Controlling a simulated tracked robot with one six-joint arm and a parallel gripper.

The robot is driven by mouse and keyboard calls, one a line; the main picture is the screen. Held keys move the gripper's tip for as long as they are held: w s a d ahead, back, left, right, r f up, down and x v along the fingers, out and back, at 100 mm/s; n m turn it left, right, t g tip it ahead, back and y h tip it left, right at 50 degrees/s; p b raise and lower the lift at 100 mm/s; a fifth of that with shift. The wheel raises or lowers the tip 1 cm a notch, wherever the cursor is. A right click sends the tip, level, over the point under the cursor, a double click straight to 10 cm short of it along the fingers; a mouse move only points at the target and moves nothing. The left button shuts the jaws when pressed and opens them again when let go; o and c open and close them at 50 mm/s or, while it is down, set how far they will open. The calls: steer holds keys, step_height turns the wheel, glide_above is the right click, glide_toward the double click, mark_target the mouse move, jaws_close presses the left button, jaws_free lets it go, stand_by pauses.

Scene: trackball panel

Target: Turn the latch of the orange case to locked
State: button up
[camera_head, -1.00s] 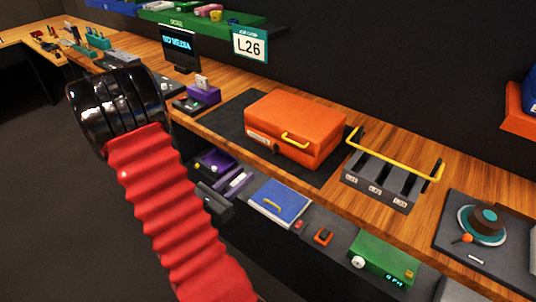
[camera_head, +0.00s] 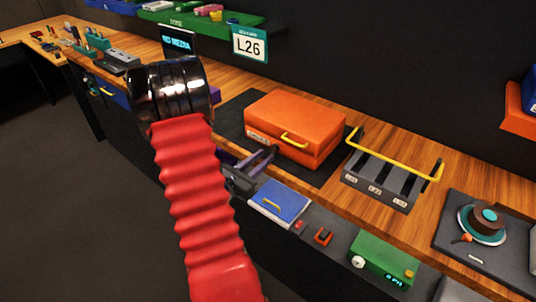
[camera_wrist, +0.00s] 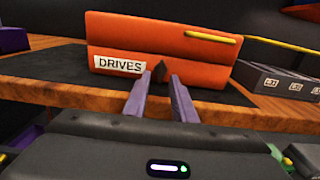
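The orange case (camera_head: 290,118) lies closed on a dark mat on the wooden bench. It has a yellow handle (camera_head: 294,139) on its front and a white DRIVES label (camera_wrist: 119,65) in the wrist view. A small dark latch (camera_wrist: 160,71) stands on the case's lower front, right of the label, and looks about upright. My gripper (camera_head: 264,154) is in front of the case, with two purple fingers pointing at it. In the wrist view my gripper (camera_wrist: 160,77) is open, its fingertips on either side of the latch. Whether they touch it I cannot tell. The head view does not show the latch clearly.
A grey slotted rack (camera_head: 378,182) with a yellow bar stands right of the case. A round dial panel (camera_head: 484,228) is farther right. A blue box (camera_head: 281,203) and a green device (camera_head: 383,262) sit lower in front. Dark mat (camera_head: 235,112) shows bare left of the case.

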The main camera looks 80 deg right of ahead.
mark_target(275, 148)
steer(key=shift+x, duration=1.85)
jaws_close()
steer(key=shift+a, duration=0.1)
